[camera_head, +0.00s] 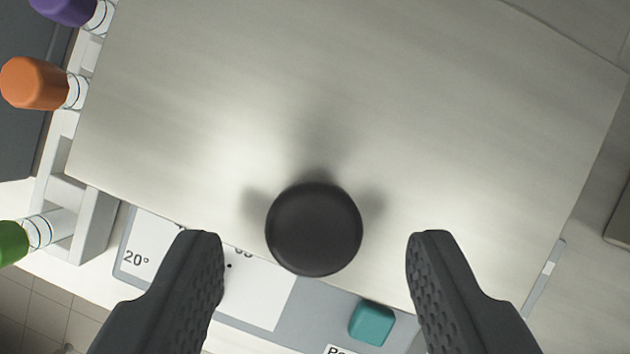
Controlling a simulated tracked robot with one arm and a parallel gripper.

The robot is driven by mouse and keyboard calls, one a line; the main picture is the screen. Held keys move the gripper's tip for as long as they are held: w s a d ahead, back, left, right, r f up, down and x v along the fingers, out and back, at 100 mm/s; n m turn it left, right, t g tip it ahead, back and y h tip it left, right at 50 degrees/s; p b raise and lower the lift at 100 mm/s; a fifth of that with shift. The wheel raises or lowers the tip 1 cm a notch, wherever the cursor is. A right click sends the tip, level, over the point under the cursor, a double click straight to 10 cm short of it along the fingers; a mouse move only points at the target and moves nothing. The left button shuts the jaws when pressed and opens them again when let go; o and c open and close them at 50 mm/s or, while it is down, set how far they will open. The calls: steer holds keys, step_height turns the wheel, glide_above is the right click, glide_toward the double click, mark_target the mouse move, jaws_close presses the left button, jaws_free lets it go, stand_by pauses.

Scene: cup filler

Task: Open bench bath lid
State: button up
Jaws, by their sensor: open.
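The bench bath lid (330,90) is a broad, pale metal plate that fills most of the view, and it lies flat as far as I can see. A round black knob (314,228) stands near its lower edge. My gripper (315,250) is open, with one dark ribbed finger on each side of the knob. There is a gap between the knob and each finger, and nothing is held. Soft shadows of the fingers and knob fall on the lid.
A rack (93,225) along the left holds bottles with purple (65,8), orange (35,83) and green (10,243) caps. Below the lid edge is a grey panel with a white display (258,295) and a teal button (371,322). A thin bar (544,278) stands at the right.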

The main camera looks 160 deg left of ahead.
steer(key=shift+x, duration=0.75)
jaws_close()
steer(key=w+d, duration=0.7)
steer(key=shift+w+d, duration=0.4)
jaws_free()
steer(key=shift+r, duration=0.1)
